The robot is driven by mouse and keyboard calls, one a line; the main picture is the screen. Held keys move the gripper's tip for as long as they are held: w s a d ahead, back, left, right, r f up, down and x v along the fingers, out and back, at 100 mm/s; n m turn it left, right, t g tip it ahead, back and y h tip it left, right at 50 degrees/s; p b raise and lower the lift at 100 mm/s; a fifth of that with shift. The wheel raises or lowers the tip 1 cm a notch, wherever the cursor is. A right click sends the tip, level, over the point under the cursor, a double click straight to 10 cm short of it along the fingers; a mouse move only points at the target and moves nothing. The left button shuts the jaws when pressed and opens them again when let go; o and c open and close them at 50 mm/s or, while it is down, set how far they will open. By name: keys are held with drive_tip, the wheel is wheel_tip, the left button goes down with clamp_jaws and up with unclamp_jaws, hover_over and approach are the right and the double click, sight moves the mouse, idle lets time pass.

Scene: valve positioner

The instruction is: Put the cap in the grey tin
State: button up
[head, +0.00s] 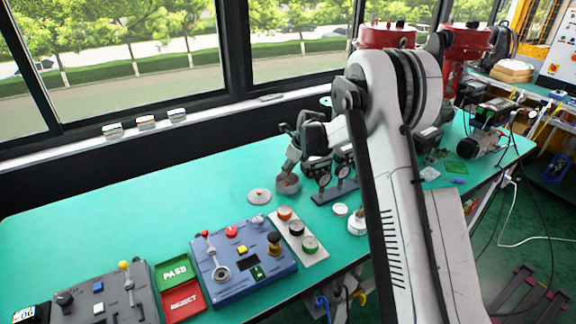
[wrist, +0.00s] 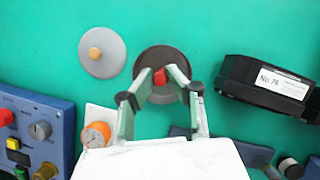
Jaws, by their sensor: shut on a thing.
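The grey tin (head: 288,185) stands open on the green bench; in the wrist view it is the dark round shape (wrist: 147,62) under my fingertips. My gripper (wrist: 160,77) is shut on the small red cap (wrist: 160,76), which shows between the fingertips over the tin's opening. In the head view my gripper (head: 290,166) is directly above the tin, close to its rim; the cap is hard to make out there. I cannot tell how far the cap is above the tin's floor. A round grey lid with an orange knob (wrist: 102,53) lies left of the tin.
A blue control box (head: 240,255) and a plate of coloured buttons (head: 300,236) stand in front of the tin. A black labelled box (wrist: 268,86) is to the right in the wrist view. The bench at left (head: 130,205) is clear.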

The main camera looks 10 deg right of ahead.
drive_tip(key=shift+f+b, duration=0.3)
drive_tip(key=shift+f, duration=1.1)
drive_tip(key=o, duration=0.7)
drive_tip(key=shift+o, duration=0.2)
drive_tip(key=shift+r+p, duration=1)
drive_tip(key=shift+r, duration=2.55)
